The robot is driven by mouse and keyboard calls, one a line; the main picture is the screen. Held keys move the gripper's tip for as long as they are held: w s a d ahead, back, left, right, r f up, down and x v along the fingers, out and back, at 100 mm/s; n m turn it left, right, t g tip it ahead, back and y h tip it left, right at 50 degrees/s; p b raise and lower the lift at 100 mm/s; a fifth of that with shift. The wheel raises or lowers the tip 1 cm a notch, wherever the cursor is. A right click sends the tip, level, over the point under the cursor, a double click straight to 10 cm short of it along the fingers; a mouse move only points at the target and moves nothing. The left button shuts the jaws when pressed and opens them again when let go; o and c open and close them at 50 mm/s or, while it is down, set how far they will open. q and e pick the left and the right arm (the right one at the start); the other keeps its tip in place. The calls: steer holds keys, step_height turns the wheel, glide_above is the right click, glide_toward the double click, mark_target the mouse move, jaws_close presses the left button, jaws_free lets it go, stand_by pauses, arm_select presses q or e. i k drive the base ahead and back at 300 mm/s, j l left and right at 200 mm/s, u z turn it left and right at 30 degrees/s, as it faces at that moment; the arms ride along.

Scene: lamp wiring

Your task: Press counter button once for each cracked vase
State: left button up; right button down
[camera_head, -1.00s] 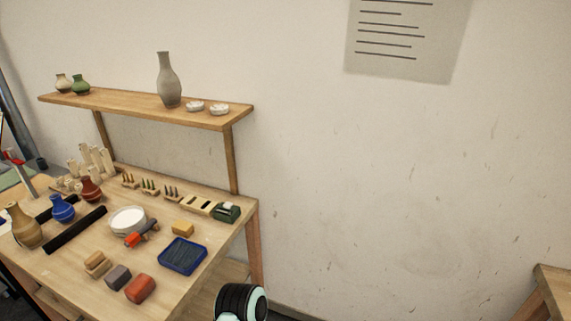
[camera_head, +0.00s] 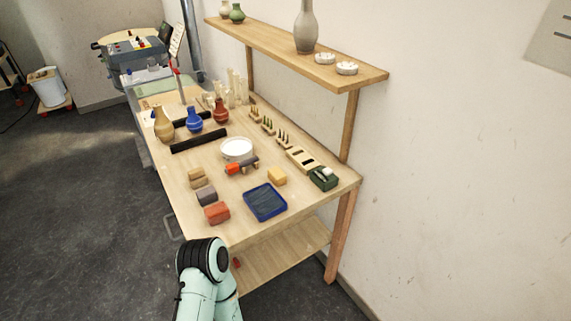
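Three vases stand in a row between black bars on the wooden table (camera_head: 240,207): a tan vase (camera_head: 163,127), a blue vase (camera_head: 194,121) and a red vase (camera_head: 221,112). A tall grey vase (camera_head: 306,30) stands on the shelf, with a green vase (camera_head: 237,13) and a pale vase (camera_head: 224,10) at its far end. Cracks cannot be made out at this size. A small dark green device (camera_head: 323,178) with a light top sits at the table's right corner; I cannot tell whether it is the counter. Part of my arm shows at the bottom; neither gripper is visible.
The shelf (camera_head: 350,77) overhangs the table's back. A white bowl (camera_head: 237,149), blue tray (camera_head: 265,201), coloured blocks and slotted tool racks occupy the table. A grey machine (camera_head: 135,58) stands beyond; a white bucket (camera_head: 47,87) is at left. Floor left of the table is clear.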

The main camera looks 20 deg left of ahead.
mark_target(327, 171)
steer(key=i+l+u, duration=0.1)
steer(key=u, duration=0.35)
steer(key=i+l+u, duration=0.1)
steer(key=l+u, duration=0.2)
steer(key=u, duration=0.2)
steer(key=l+u, duration=0.25)
steer(key=u, duration=0.2)
steer(key=l+u, duration=0.25)
steer(key=u, duration=0.25)
steer(key=l+u, duration=0.25)
steer(key=u, duration=0.2)
